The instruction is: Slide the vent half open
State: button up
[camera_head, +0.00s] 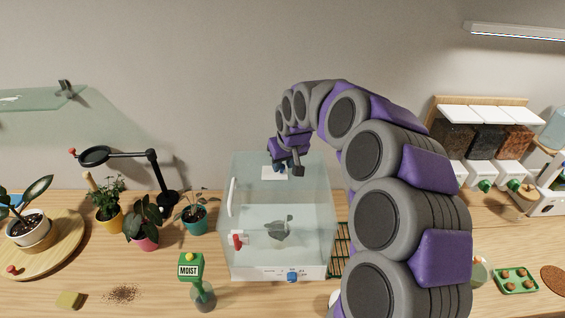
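A clear glass-like box (252,185) with a white base stands on the table in the middle. A small leafy plant (279,230) shows inside it. A white vent plate (271,173) shows at the top of the box, partly hidden by my gripper. My gripper (284,168) hangs down over the top of the box, at the vent plate. Its fingers are small and dark, and I cannot tell whether they touch the plate or are open or shut. A white handle (233,197) and a red latch (238,241) are at the box's left front.
Potted plants (145,222) and a dark magnifier stand (166,190) are to the left. Dispensers (485,140) hang at right.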

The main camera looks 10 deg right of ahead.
jog(key=shift+d, duration=0.15)
jog(key=c, duration=0.4)
jog(key=shift+a, duration=0.25)
grip_shut()
jog(key=shift+d, duration=0.1)
jog(key=shift+s+d+p, duration=0.2)
jog(key=shift+d, duration=0.75)
jog(key=shift+s+d+p, duration=0.15)
jog(key=shift+d, duration=0.75)
jog(key=shift+o, duration=1.5)
grip_release()
jog(key=o, duration=0.4)
jog(key=shift+a, duration=0.3)
